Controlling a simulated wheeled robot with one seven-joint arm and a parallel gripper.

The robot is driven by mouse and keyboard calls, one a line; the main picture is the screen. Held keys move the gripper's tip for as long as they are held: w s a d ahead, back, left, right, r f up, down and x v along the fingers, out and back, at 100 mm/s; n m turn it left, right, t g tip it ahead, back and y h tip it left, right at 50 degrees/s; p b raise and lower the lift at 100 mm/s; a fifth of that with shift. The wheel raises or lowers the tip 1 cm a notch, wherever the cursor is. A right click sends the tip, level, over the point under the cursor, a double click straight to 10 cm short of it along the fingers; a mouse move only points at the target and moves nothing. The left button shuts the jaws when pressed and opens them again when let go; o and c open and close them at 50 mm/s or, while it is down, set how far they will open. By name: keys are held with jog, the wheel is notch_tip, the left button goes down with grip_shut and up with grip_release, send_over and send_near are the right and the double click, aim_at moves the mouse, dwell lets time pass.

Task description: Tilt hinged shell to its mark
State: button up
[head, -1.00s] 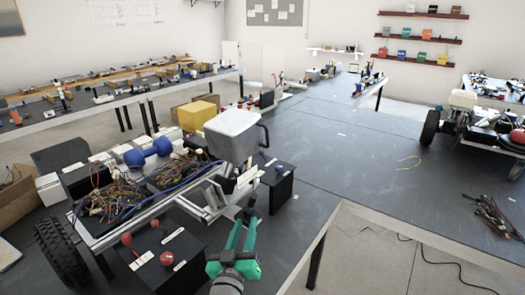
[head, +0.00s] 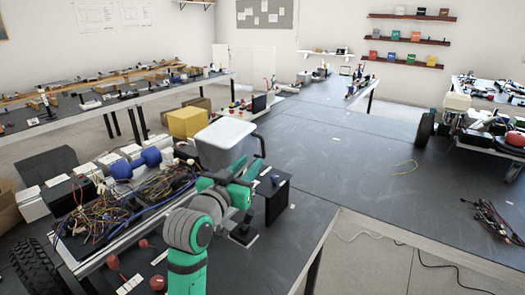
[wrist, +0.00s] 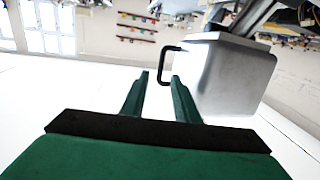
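The hinged shell (head: 228,133) is a light grey box-like cover with a pale top, standing raised on the near robot chassis. A black handle (head: 262,144) sticks out from its right side. In the wrist view the shell (wrist: 232,80) is at the upper right and its C-shaped handle (wrist: 161,66) points left. My green gripper (head: 247,170) is just below the handle in the head view. In the wrist view my gripper (wrist: 159,80) is open, with the handle's outer bar showing between the fingertips. I cannot tell whether they touch. I see no clear mark for the tilt.
The dark table (head: 350,170) is largely clear farther right.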

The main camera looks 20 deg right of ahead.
aim_at(262, 149)
jog(key=x, duration=0.8)
jog(key=shift+w+d, duration=0.1)
jog(key=shift+w, duration=0.2)
grip_shut()
